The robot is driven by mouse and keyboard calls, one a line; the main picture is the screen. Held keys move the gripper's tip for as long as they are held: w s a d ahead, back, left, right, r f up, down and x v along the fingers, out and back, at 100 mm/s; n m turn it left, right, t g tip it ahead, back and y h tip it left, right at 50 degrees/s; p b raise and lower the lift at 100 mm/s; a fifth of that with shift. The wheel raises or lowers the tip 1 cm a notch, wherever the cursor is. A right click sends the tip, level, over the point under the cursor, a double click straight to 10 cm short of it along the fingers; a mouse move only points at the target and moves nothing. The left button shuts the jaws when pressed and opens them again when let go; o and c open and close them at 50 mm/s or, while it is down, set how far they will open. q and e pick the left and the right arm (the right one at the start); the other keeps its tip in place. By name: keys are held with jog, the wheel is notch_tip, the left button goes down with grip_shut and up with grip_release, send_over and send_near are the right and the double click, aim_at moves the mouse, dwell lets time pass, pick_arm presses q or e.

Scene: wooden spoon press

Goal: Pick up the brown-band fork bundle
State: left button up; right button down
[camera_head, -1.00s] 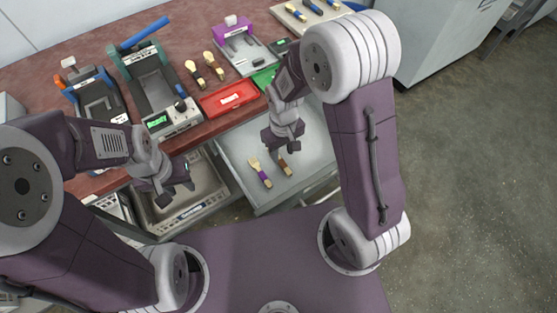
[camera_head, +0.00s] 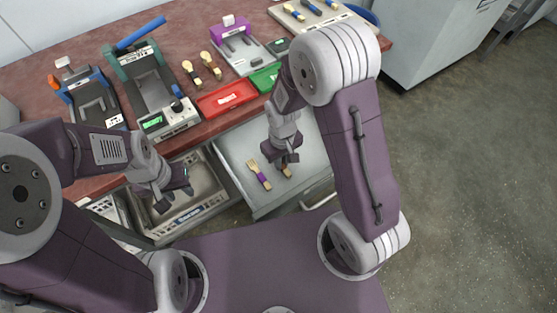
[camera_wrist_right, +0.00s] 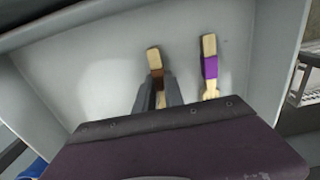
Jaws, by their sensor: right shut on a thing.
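The brown-band fork bundle (camera_wrist_right: 155,62) lies in the open grey drawer, its handle end showing in the right wrist view. My right gripper (camera_wrist_right: 158,92) has its two fingers on either side of it and is shut on it at or just beside the brown band. In the head view my right gripper (camera_head: 286,158) is low over the drawer and hides most of the bundle. A purple-band fork bundle (camera_head: 259,176) lies beside it, apart from the gripper; it also shows in the right wrist view (camera_wrist_right: 209,67). My left gripper (camera_head: 172,198) is over a grey bin, its jaws unclear.
The open drawer (camera_head: 235,150) has walls around the bundles. The grey bin (camera_head: 205,190) stands left of it. The red counter behind holds a red tray (camera_head: 228,98), a green tray (camera_head: 265,78), presses and spoon bundles (camera_head: 210,66).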

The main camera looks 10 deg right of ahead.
notch_tip(320, 180, up, 10)
jog(key=p, duration=0.3)
jog(key=shift+p, duration=0.3)
